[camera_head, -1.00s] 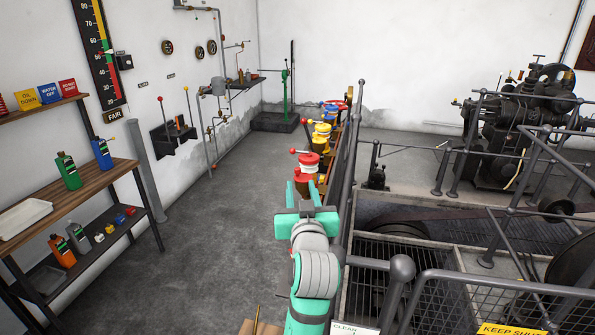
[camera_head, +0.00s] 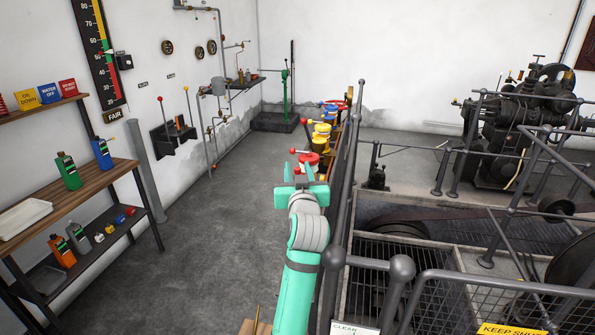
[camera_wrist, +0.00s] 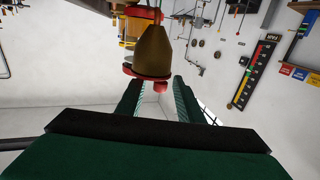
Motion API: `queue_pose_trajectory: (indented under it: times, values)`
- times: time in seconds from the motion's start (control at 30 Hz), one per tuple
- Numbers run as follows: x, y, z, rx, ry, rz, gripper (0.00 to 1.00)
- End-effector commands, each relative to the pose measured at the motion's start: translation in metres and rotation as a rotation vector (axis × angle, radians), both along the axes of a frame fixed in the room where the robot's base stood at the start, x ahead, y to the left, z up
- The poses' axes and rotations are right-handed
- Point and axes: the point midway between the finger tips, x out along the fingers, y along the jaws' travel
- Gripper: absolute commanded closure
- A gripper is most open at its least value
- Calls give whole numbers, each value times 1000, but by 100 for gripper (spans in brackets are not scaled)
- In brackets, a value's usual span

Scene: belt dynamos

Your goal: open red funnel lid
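The red funnel lid (camera_head: 308,158) shows just beyond my gripper, with a red ball knob (camera_head: 292,151) to its left. My gripper (camera_head: 296,173) is open, its two green fingers apart and empty, and it hides most of the funnel's lower part. In the wrist view, which is upside down, a brass cone (camera_wrist: 153,52) with a red disc (camera_wrist: 135,71) stands beyond the open fingers (camera_wrist: 158,97). I cannot tell whether the fingers touch anything.
A workbench (camera_head: 90,180) with bottles is on the left. The floor (camera_head: 215,230) between is clear.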

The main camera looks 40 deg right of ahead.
Motion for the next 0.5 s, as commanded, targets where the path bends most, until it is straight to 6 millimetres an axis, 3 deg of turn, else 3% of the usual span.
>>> queue_pose_trajectory:
  times: [0.07, 0.2, 0.5]
  values:
    - [0, 0, 0, 0, 0, 0, 69]
    - [0, 0, 0, 0, 0, 0, 100]
    - [-1, 0, 0, 0, 0, 15, 100]
